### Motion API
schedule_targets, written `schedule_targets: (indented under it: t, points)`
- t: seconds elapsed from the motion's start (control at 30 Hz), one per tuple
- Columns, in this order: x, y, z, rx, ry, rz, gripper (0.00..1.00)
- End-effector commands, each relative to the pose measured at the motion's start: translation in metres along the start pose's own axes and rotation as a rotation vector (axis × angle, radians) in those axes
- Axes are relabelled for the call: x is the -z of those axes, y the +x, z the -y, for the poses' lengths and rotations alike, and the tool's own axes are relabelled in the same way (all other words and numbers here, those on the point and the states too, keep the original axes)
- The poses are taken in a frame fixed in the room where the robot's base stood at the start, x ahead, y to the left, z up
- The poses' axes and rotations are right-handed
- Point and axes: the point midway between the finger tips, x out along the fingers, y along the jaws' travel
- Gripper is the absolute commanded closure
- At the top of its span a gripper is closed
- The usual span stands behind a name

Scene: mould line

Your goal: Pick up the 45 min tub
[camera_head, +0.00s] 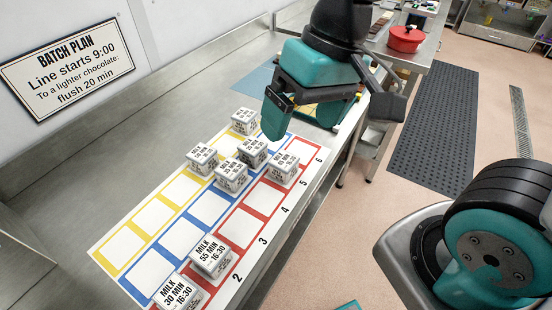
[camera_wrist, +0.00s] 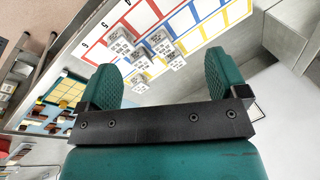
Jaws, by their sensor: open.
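Several white square tubs with printed labels stand on a coloured grid mat (camera_head: 173,246). The near tubs read milk 55 min (camera_head: 211,256) and milk 30 min (camera_head: 176,293). Farther tubs stand in the red row (camera_head: 283,170), the blue row (camera_head: 231,176) and the yellow row (camera_head: 202,158). Their labels are too small to read surely, so I cannot tell which is the 45 min tub. My gripper (camera_head: 303,118) is open and empty, above the mat's far end. In the wrist view, the gripper (camera_wrist: 162,75) has its teal fingers wide apart, with small tubs (camera_wrist: 165,49) beyond.
The steel bench (camera_head: 130,160) has bare room left of the mat. A batch plan sign (camera_head: 68,68) hangs on the wall. A red pot (camera_head: 406,38) stands on a farther bench. A dark floor mat (camera_head: 434,125) lies on the right.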

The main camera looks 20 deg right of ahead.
Motion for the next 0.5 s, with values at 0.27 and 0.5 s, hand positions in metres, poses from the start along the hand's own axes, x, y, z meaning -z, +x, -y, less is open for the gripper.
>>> schedule_targets:
  t: [0.27,0.5]
  points:
    - [0.094,0.064,-0.059,-0.209,0.869,-0.036,0.08]
    - [0.121,0.087,-0.081,-0.280,1.187,-0.091,0.08]
